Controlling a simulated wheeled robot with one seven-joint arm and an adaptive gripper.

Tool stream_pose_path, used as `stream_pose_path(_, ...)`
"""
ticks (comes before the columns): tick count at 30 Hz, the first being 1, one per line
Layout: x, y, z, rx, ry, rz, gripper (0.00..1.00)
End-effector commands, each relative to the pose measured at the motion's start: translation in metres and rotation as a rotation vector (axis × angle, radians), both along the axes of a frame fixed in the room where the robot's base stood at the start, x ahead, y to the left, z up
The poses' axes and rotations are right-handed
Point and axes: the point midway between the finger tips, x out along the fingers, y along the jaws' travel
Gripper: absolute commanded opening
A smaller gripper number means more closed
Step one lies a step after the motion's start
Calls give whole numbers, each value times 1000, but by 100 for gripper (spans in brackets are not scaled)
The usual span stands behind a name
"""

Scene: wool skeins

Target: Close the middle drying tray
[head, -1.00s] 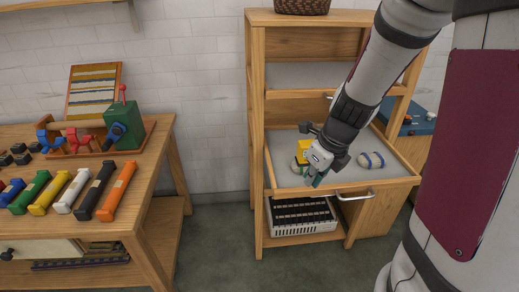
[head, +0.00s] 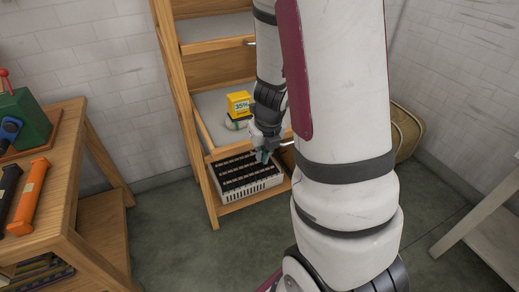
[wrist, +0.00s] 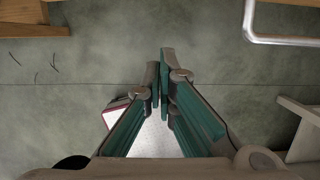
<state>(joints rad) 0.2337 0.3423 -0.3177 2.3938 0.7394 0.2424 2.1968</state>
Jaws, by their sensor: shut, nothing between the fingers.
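The middle drying tray (head: 230,149) is a wood-framed tray with a pale bed, and it juts out of the wooden rack in the head view. My arm hides its right part. A bit of its metal handle (head: 287,144) shows beside my wrist, and a bright metal handle (wrist: 285,41) shows at the upper right of the wrist view. My gripper (head: 262,156) is at the tray's front, pointing down, to the left of the handle. Its teal fingers (wrist: 163,85) are together and empty, apart from the handle in the wrist view.
A higher tray (head: 215,30) is above. A pale vented crate (head: 252,191) stands on the rack's bottom shelf. A wooden workbench (head: 65,150) is at left. Green floor (head: 150,225) lies open between.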

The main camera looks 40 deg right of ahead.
Motion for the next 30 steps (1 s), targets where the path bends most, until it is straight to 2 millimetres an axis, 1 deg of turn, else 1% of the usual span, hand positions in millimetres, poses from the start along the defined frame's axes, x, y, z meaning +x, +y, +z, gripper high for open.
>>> stream_pose_path(1,3,-1,-12,1,2,-2,0)
stream_pose_path(2,4,-1,-16,2,2,-2,0)
stream_pose_path(6,23,-6,-11,-1,0,5,0)
stream_pose_path(11,36,-10,-11,0,0,2,0)
stream_pose_path(15,41,-12,-10,0,0,2,0)
stream_pose_path(26,42,-12,-10,0,0,2,0)
stream_pose_path(30,48,-14,-10,1,2,3,0)
